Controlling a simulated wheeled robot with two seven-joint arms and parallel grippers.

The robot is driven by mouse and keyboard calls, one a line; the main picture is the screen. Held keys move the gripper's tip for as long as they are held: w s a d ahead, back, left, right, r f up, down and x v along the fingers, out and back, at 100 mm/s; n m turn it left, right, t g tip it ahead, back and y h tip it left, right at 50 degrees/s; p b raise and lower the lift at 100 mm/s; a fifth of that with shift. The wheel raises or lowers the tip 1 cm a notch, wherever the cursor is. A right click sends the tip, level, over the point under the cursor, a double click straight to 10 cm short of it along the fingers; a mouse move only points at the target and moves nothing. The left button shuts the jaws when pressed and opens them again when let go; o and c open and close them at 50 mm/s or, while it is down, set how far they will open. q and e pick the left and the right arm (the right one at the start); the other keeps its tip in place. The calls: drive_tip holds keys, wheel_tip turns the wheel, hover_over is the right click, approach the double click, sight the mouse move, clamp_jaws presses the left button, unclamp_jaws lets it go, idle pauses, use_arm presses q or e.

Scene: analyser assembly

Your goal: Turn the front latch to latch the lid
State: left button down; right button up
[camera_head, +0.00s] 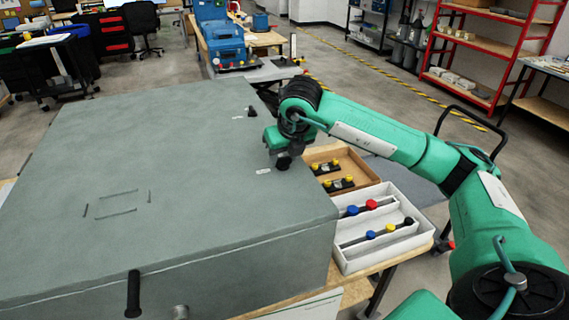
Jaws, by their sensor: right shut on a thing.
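The lid (150,150) is a large flat grey panel and lies closed on top of the grey analyser box. Two small white labels sit near the lid's right edge. A black latch (252,111) stands beside the farther label. My right gripper (283,162) is low over the lid's right edge, beside the nearer label (263,171). It is shut on the front latch, which it mostly hides, so the latch's angle cannot be read. My left gripper is out of view.
A black upright handle (133,294) and a silver knob (181,312) are at the box's near side. Right of the box are a wooden tray (368,174) with black and yellow parts and a white tray (428,237) with coloured-knob parts. A blue machine (222,45) stands behind.

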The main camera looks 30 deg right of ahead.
drive_tip(key=shift+m+b, duration=0.4)
drive_tip(key=shift+m, duration=0.2)
drive_tip(key=shift+h, duration=0.3)
drive_tip(key=o, duration=1)
drive_tip(key=shift+r, duration=0.1)
drive_tip(key=shift+b+v, duration=0.75)
drive_tip(key=shift+v, duration=6.1)
drive_tip(key=shift+w, duration=0.1)
